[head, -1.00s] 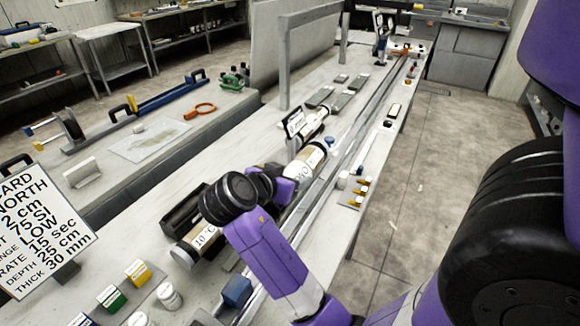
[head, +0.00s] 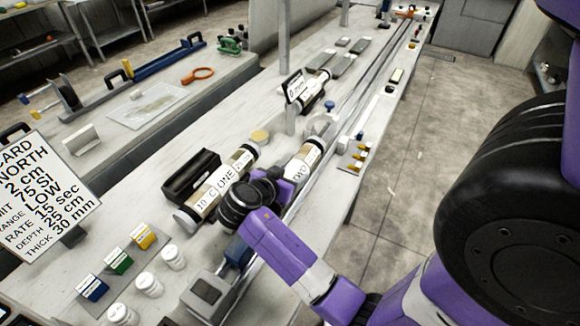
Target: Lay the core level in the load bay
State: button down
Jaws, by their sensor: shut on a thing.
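A cream core liner with dark bands, marked TWO (head: 304,158), slants across the bench's middle beside the long rail. My gripper (head: 283,190) is shut on its near end; my own wrist hides the contact and the liner's lower end. I cannot tell whether the liner is lifted or rests on something. A third liner (head: 314,89) lies farther back under a small sign. Which part is the load bay is not labelled in view.
A metal rail (head: 353,108) runs along the bench, with a blue block (head: 238,251) and grey box (head: 208,291) at its near end. White jars (head: 149,285) and coloured blocks (head: 118,261) stand at front left. A grey post (head: 285,85) rises behind the liners. A card sign (head: 45,195) stands left.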

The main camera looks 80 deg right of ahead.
jog(key=shift+d, duration=0.1)
jog(key=shift+f, duration=0.15)
jog(key=shift+c, duration=1.8)
grip_release()
jog(key=shift+f, duration=0.1)
jog(key=b+v, duration=0.2)
jog(key=v, duration=1)
